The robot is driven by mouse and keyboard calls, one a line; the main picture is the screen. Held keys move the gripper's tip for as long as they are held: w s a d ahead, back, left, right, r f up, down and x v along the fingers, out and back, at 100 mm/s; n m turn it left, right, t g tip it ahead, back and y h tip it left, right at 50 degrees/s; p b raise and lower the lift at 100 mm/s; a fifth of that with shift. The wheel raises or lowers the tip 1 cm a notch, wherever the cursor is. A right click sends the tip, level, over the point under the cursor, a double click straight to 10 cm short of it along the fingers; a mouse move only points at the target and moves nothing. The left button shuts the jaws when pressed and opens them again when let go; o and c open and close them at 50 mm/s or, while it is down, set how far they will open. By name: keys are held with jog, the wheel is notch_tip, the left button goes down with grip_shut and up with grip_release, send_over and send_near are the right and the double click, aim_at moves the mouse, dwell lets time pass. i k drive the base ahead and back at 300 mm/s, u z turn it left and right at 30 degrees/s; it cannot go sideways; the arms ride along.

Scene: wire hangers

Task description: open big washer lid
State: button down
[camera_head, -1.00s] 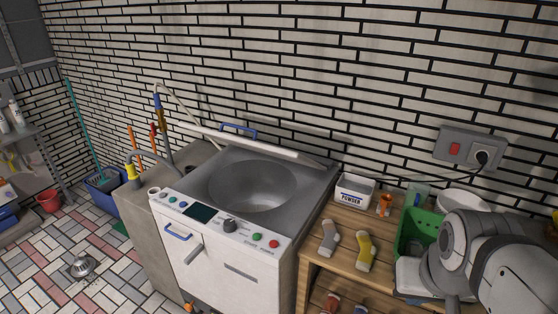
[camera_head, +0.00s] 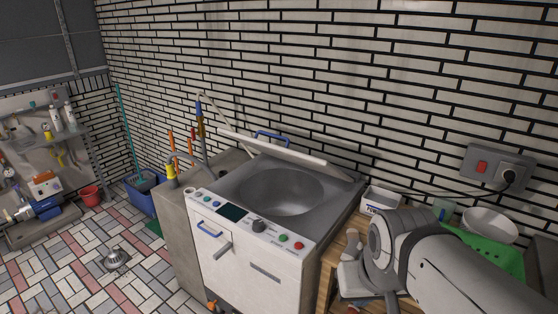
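The big washer (camera_head: 255,255) is a white-fronted machine with a grey top and a round metal basin (camera_head: 281,192). Its lid (camera_head: 272,147) stands raised along the back edge by the wall, seen nearly edge-on, with a blue handle (camera_head: 271,138) above it. The basin is uncovered. My arm is at the lower right, over the wooden table beside the washer. My gripper is not clearly seen; the arm's end by the table is hidden behind its own links.
A wooden table (camera_head: 344,255) with a powder box (camera_head: 381,199), a green crate (camera_head: 490,252) and a white bowl (camera_head: 489,224) stands right of the washer. A counter with taps (camera_head: 171,221) is on its left. Tiled floor at left is mostly clear, with a drain (camera_head: 116,259).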

aim_at(290, 152)
jog(key=i, duration=1)
jog(key=u, duration=0.05)
